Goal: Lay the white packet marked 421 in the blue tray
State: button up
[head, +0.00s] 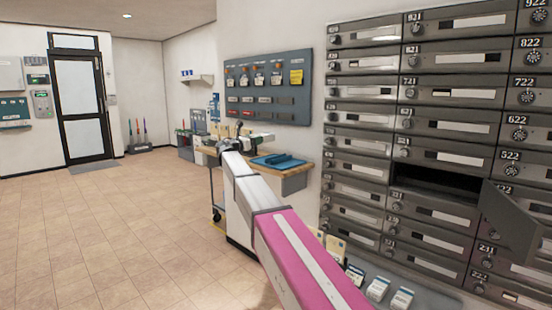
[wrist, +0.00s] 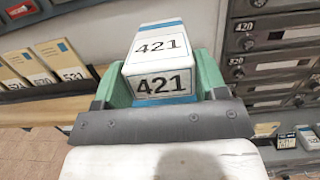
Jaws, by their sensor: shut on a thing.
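The white packet marked 421 (wrist: 160,65) has a blue stripe and fills the upper middle of the wrist view. My gripper (wrist: 158,88) is shut on it, with a green finger on each side. In the head view my gripper (head: 232,142) is at the end of my outstretched arm, near the wooden counter; the packet cannot be made out clearly there. The blue tray (head: 277,161) lies on the counter, just right of my gripper in the picture. I see nothing in it. The tray cannot be made out in the wrist view.
The wooden counter (head: 297,171) is against the wall under a grey panel (head: 268,88). Grey mailboxes (head: 440,130) fill the right; one door (head: 510,222) hangs open. More numbered packets (wrist: 35,65) stand at left in the wrist view. The tiled floor at left is clear.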

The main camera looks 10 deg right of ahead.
jog(key=w+d+f, duration=0.2)
jog(key=d, duration=0.1)
jog(key=w+d+f, duration=0.2)
jog(key=w+d, duration=0.1)
jog(key=w+d+f, duration=0.2)
jog(key=d, duration=0.1)
jog(key=shift+w+f, duration=0.25)
jog(key=shift+f, duration=2.1)
jog(key=shift+f, duration=0.1)
jog(key=o, duration=0.9)
jog(key=shift+s+a, duration=0.15)
jog(key=v, duration=1.1)
jog(key=shift+s+a, duration=0.2)
jog(key=shift+a, duration=0.1)
